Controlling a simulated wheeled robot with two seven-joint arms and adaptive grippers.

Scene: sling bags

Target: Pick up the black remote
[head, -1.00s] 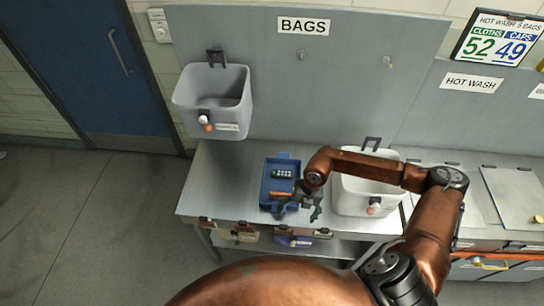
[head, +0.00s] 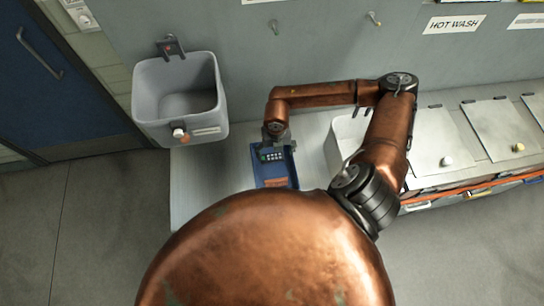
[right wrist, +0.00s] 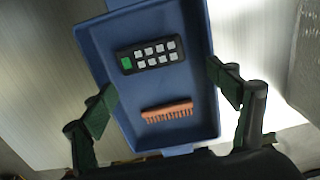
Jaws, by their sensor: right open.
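The black remote (right wrist: 150,55), with pale buttons and one green button, lies in a blue tray (right wrist: 97,60) in the right wrist view. It also shows in the head view (head: 271,155), just below my right gripper (head: 275,137). In the right wrist view my right gripper (right wrist: 170,95) is open and empty, with one finger on each side of the tray. The remote lies beyond the fingertips, toward the top of the picture. My left gripper is not in view.
An orange-brown brush (right wrist: 167,110) lies in the same tray, nearer my gripper. A grey bin (head: 150,100) hangs on the wall at left. A white bin (head: 340,140) stands right of the tray, partly hidden by my arm. Lidded compartments (head: 440,135) line the right.

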